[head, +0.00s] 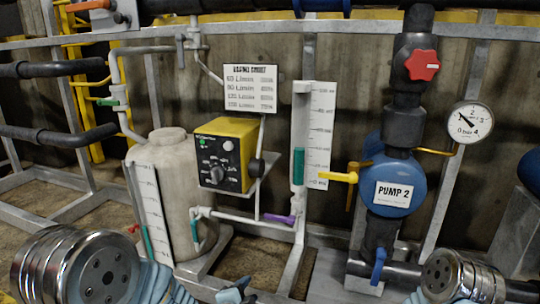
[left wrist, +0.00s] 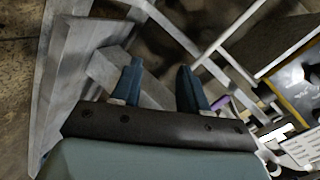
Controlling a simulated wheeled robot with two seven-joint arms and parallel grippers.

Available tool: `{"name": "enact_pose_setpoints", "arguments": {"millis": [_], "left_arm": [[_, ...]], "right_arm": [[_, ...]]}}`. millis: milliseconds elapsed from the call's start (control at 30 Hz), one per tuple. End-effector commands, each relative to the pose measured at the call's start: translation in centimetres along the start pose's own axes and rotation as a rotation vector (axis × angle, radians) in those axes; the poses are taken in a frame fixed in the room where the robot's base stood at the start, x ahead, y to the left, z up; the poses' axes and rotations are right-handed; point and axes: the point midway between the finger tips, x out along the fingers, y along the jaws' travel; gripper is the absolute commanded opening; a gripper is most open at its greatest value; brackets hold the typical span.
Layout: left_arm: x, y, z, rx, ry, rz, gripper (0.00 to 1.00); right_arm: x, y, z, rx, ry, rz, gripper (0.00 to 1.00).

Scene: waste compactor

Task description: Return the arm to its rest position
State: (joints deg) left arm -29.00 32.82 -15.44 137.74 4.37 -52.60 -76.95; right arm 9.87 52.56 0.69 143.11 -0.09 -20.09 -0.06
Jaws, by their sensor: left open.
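My left gripper shows in the left wrist view (left wrist: 160,84) with its two blue fingers apart and nothing between them. Grey metal frame bars lie behind the fingers. In the head view only a small blue-grey part of it (head: 236,291) shows at the bottom edge, low in front of the frame. My left arm's chrome joint fills the bottom left corner of the head view. A chrome joint of my right arm shows at the bottom right. My right gripper is out of view.
A whitish tank (head: 172,190), a yellow control box (head: 226,152), a purple-handled valve (head: 279,218) and the blue Pump 2 (head: 398,170) stand behind the left gripper. A pressure gauge (head: 470,122) is at the right. Grey rails (head: 85,215) run along the left.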

Motion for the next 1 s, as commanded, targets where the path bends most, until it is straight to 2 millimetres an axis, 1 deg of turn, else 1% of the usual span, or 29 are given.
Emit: {"name": "enact_pose_setpoints", "arguments": {"millis": [33,67,100,167,200,267,300,367,400,467,500,533,567,600,667,900,1000], "left_arm": [[0.1,3.7,3.2,-0.155,-0.071,0.109,0.44],[0.0,5.8,4.7,-0.258,-0.114,0.169,0.44],[-0.4,8.5,6.6,-0.396,-0.177,0.242,0.44],[-1.4,12.4,8.9,-0.595,-0.278,0.338,0.44],[-2.3,14.8,10.1,-0.72,-0.347,0.393,0.44],[-3.8,18.0,11.6,-0.895,-0.452,0.461,0.44],[-4.8,19.9,12.3,-1.007,-0.523,0.5,0.44],[-6.6,22.6,13.1,-1.169,-0.636,0.551,0.44],[-7.8,24.3,13.5,-1.273,-0.713,0.579,0.44],[-9.7,26.7,13.8,-1.426,-0.834,0.619,0.44],[-11.0,28.1,13.8,-1.526,-0.919,0.641,0.44],[-12.0,29.2,13.7,-1.599,-0.986,0.656,0.44],[-12.7,28.1,13.0,-1.62,-1.001,0.657,0.44],[-13.1,26.5,12.2,-1.606,-0.988,0.654,0.44],[-13.6,25.3,11.6,-1.602,-0.985,0.654,0.44],[-16.0,20.2,8.8,-1.595,-0.983,0.659,0.44],[-16.8,18.5,7.8,-1.592,-0.982,0.661,0.44]], "right_arm": [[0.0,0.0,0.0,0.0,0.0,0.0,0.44],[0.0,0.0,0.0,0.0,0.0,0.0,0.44],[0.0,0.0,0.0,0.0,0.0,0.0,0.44],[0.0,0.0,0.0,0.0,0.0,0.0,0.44],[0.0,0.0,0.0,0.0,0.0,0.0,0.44],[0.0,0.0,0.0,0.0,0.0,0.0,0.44],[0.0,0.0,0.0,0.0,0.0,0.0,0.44],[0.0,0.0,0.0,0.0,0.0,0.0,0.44],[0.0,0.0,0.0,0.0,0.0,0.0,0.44],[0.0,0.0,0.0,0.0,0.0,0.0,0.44],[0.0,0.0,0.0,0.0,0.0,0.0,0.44],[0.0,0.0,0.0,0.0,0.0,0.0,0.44],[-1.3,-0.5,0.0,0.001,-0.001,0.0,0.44],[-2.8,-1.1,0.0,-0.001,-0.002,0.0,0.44],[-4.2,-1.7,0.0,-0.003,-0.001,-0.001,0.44],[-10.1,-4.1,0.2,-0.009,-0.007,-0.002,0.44],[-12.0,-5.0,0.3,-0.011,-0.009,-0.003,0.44]]}}
